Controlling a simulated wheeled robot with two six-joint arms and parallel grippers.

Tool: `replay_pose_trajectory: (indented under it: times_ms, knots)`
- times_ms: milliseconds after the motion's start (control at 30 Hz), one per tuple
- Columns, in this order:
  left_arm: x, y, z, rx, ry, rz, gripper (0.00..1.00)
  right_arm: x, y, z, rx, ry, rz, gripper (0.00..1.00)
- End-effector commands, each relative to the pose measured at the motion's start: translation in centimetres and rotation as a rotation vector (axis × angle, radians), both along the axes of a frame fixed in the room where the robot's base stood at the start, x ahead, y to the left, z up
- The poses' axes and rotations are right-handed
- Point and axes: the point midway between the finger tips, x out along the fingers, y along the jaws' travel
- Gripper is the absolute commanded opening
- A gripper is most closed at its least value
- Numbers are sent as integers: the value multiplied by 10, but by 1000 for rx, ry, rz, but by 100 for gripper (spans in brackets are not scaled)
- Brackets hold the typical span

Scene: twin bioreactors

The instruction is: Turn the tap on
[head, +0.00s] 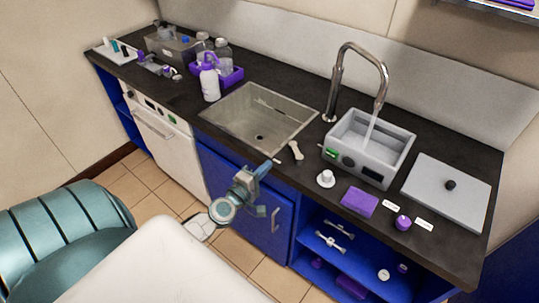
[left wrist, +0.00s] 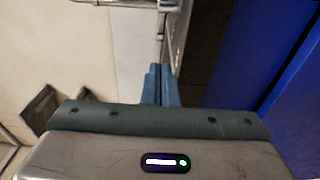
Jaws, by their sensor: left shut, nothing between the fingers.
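The chrome tap (head: 383,78) stands behind the sink's right side in the head view. Its arched spout points right, over a grey open-topped box (head: 397,150). A pale stream (head: 370,130), looking like running water, falls from the spout into the box. The tap's lever is too small to make out. My left gripper (head: 264,168) is in front of the counter edge by the sink, apart from the tap. Its blue fingers (left wrist: 161,85) are together and empty in the left wrist view. My right gripper is not in view.
The sink (head: 225,118) is empty. A small pale object (head: 296,150) and a white knobbed piece (head: 326,178) lie near the front edge. A purple block (head: 359,201) and a grey lid (head: 447,190) lie right. Bottles in a purple rack (head: 232,78) stand left.

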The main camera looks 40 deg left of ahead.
Motion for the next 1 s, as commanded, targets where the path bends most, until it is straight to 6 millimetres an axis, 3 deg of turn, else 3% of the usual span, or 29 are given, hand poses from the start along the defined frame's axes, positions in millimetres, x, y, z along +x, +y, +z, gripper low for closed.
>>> replay_pose_trajectory:
  times_ms: [167,467,733,1000]
  knots:
    - [-27,-4,-2,0,3,-1,0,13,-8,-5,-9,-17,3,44]
    - [-39,-2,6,83,-14,-6,0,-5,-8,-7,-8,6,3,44]
    - [-25,16,45,637,-139,-56,0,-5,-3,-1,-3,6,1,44]
    - [-15,16,81,1270,-325,-152,0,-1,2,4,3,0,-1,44]
